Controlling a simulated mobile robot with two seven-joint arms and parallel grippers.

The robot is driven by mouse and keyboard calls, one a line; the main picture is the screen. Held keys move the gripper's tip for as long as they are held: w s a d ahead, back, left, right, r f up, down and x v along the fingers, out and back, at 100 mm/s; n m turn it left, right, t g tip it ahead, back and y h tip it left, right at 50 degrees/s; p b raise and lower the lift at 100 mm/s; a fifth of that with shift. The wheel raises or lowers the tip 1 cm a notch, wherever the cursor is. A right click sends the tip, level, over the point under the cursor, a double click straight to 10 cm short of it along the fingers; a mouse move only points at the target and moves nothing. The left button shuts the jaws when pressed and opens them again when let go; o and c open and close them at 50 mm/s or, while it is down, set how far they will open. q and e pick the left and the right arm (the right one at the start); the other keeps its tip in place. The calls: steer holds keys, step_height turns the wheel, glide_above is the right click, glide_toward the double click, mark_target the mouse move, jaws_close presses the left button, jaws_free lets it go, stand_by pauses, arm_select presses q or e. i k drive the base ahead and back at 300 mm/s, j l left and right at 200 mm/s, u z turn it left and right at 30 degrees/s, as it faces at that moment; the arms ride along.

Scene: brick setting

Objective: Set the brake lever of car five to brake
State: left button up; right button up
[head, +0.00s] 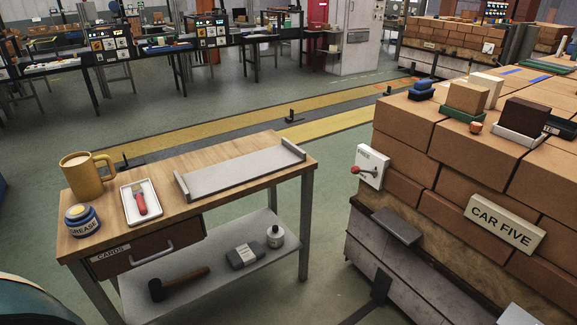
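Car five is the brick-loaded car at the right, with a cream plate (505,225) reading "CAR FIVE" on its side. A small white brake panel (372,166) is fixed near the upper left corner of the brick stack. Its upper lettering is small and seems to read "FREE"; I cannot read any other mark on it. A short brake lever with a red knob (356,170) stands out from the panel, its knob towards the left. I cannot tell its exact setting. Neither of my grippers shows in the head view.
A dark step (397,226) juts from the car below the panel. Green floor separates bench and car.

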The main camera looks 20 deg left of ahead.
mark_target(355, 169)
steer(key=u, duration=0.3)
steer(key=i+l+u, duration=0.1)
steer(key=i+u, duration=0.15)
steer(key=i, duration=1.4)
steer(key=u, duration=0.05)
